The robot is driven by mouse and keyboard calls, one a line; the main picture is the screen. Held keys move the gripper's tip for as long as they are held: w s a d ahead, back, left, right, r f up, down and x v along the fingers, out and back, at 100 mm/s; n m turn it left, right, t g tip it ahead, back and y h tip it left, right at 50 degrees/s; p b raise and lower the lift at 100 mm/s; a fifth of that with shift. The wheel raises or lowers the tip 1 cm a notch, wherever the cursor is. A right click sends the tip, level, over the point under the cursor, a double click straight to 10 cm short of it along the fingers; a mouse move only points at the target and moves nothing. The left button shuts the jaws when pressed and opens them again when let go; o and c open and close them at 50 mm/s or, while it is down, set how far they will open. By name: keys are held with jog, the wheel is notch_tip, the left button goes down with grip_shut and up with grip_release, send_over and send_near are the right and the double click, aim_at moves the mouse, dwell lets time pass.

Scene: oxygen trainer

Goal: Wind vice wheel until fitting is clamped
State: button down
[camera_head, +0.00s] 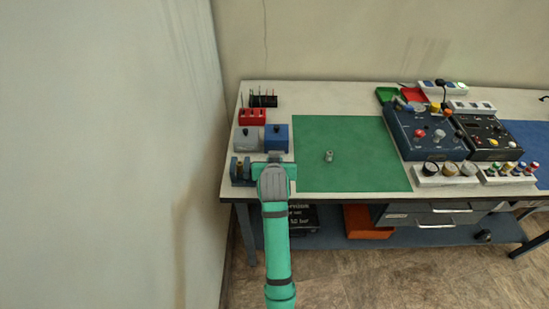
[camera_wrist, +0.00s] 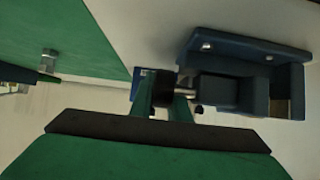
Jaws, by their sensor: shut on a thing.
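The blue vice (camera_head: 241,170) stands at the left front corner of the bench and shows large in the wrist view (camera_wrist: 230,88). Its dark wheel (camera_wrist: 163,88) sits at the end of a short metal shaft, on the side facing my gripper. My gripper (camera_wrist: 163,104) is shut on the wheel, one green finger on each side of it. In the head view my wrist hides the wheel. A small brownish patch shows between the vice jaws (camera_wrist: 281,107); I cannot tell whether it is the fitting or how tightly it sits. A small metal cylinder (camera_head: 329,156) stands on the green mat.
The green mat (camera_head: 370,178) right of my gripper is mostly bare. A grey box (camera_head: 247,139), a blue box (camera_head: 276,137) and a red block (camera_head: 252,117) stand behind the vice. Control panels (camera_head: 425,133) stand right of the mat. The wall is close on the left.

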jog(key=shift+s+d+f+g, duration=0.1)
jog(key=shift+f+g, duration=0.15)
jog(key=shift+g, duration=0.35)
jog(key=shift+d+f+g, duration=0.1)
jog(key=shift+f+g, duration=0.1)
jog(key=shift+g, duration=0.4)
jog(key=c, duration=2)
grip_release()
jog(key=shift+s+r, duration=0.1)
jog(key=shift+s+a+r, duration=0.1)
jog(key=shift+s+r, duration=0.1)
jog(key=shift+r, duration=0.05)
jog(key=v, duration=1)
jog(key=shift+f, duration=0.1)
